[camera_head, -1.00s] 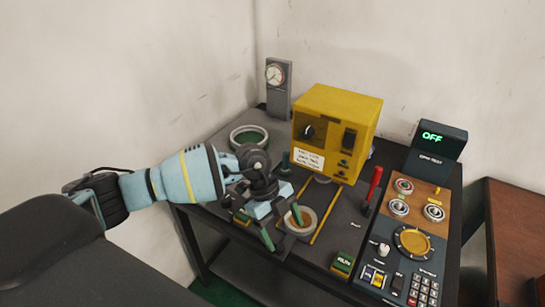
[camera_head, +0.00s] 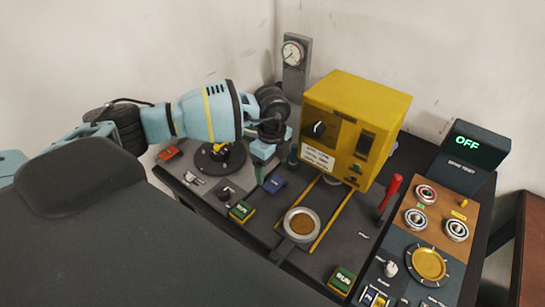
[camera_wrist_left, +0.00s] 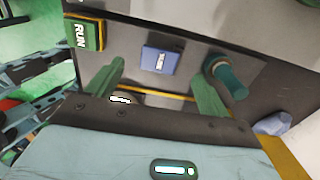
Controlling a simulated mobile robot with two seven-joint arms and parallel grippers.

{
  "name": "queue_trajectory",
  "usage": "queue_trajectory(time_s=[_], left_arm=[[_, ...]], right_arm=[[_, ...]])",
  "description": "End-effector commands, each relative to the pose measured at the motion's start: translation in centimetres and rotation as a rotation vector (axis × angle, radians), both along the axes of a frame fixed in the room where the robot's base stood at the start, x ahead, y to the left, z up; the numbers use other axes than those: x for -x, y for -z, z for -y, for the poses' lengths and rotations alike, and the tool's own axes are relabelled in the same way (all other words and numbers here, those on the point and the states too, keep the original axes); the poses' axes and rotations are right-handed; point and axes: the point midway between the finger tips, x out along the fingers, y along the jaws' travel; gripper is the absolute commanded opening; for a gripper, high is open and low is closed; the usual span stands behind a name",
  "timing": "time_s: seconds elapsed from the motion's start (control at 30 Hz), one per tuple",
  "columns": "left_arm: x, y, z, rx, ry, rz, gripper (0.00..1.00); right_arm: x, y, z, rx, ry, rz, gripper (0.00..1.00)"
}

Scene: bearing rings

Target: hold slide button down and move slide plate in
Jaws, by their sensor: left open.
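A blue button (camera_head: 273,184), which appears to be the slide button, sits on the dark bench top left of the yellow rails. It shows in the left wrist view (camera_wrist_left: 160,60), ahead of and between my green fingers; its label is too blurred to read. My left gripper (camera_head: 276,167) is open and empty, above and just behind the button, apart from it. The slide plate (camera_head: 296,240) lies between the rails, in front of the yellow machine, carrying a grey ring (camera_head: 302,224). My right gripper is not in view.
A teal post (camera_wrist_left: 228,78) stands close to my right-hand finger in the wrist view. The yellow machine (camera_head: 352,130) stands right of my gripper. Green buttons (camera_head: 241,211) (camera_head: 343,279) sit near the bench's front edge. A red lever (camera_head: 390,195) stands at right.

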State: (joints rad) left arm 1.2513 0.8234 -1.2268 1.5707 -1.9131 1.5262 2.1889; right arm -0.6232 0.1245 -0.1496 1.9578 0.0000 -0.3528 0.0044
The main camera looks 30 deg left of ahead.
Motion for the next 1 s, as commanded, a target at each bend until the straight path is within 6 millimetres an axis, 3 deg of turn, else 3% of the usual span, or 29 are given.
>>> queue_trajectory(time_s=[0.1,0.3,0.73,1.0], left_arm=[[0.1,2.0,0.0,0.001,0.0,-0.006,0.8],[0.1,4.2,0.1,0.001,0.001,-0.003,0.8],[0.1,4.9,0.1,0.001,0.002,-0.001,0.8],[0.1,4.9,0.1,0.001,0.002,-0.001,0.45]], right_arm=[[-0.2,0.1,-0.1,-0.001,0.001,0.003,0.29],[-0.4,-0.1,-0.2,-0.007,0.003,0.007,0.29],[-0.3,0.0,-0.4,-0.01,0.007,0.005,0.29],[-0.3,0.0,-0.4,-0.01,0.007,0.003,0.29]])
